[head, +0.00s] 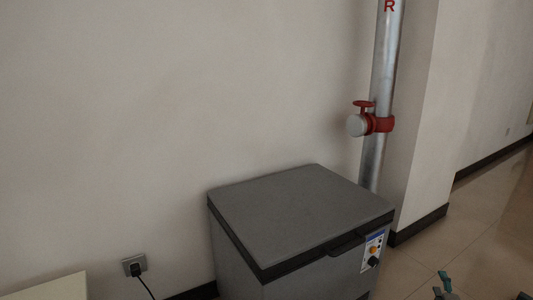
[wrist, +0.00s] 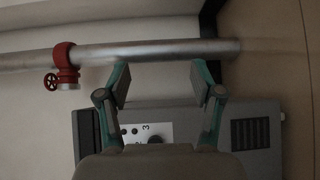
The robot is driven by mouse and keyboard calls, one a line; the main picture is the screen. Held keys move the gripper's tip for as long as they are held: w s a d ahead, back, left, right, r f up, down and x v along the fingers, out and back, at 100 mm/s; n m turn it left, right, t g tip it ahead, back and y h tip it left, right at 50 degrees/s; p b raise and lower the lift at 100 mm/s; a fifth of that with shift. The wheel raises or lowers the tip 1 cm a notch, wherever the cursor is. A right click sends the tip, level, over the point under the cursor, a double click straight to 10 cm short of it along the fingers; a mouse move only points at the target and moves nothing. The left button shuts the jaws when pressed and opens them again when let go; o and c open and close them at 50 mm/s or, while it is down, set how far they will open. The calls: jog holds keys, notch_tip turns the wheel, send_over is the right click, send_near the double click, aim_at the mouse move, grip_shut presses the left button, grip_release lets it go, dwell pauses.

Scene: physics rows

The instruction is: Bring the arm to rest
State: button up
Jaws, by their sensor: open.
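My gripper (wrist: 160,85) is open in the wrist view, its two green-and-grey fingers spread apart with nothing between them. The grey chest-like box (wrist: 245,110) with a control panel lies beyond the fingers in that view. In the head view only small green tips of my gripper (head: 441,287) show at the bottom right edge, to the right of the box. Most of my arm is out of view.
The grey lidded box (head: 300,215) stands against the wall, lid shut. A metal pipe (head: 385,75) with a red valve (head: 378,123) rises behind it. A wall socket (head: 134,265) with a plugged cable is at lower left. Open floor (head: 490,240) lies right.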

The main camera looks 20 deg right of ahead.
jog(key=s+a+f+m+g+p, duration=0.3)
jog(key=a+f+m+g+p, duration=0.6)
jog(key=m, duration=0.3)
jog(key=s+a+f+m+g+y+p, duration=0.2)
jog(key=a+g+y+p, duration=0.15)
jog(key=a, duration=0.75)
jog(key=s+a+f+m+g+y+p, duration=0.1)
jog(key=a+f+m+g+y+p, duration=0.3)
jog(key=a, duration=0.7)
jog(key=s+a+r+n+g+p, duration=0.1)
jog(key=s+a+r+p, duration=0.4)
jog(key=a, duration=0.6)
jog(key=s+a+r+n+g+y+p, duration=0.1)
jog(key=s+a+r+n+g+p, duration=0.1)
jog(key=s+a+r+p, duration=0.3)
jog(key=s+a+r+n+g+y+p, duration=0.1)
jog(key=s+a+r+n+p, duration=0.2)
jog(key=a+r+p, duration=0.6)
jog(key=s+a+p, duration=0.2)
jog(key=a, duration=0.7)
jog(key=shift+s+n+g+p, duration=0.35)
jog(key=shift+s+n+p, duration=0.05)
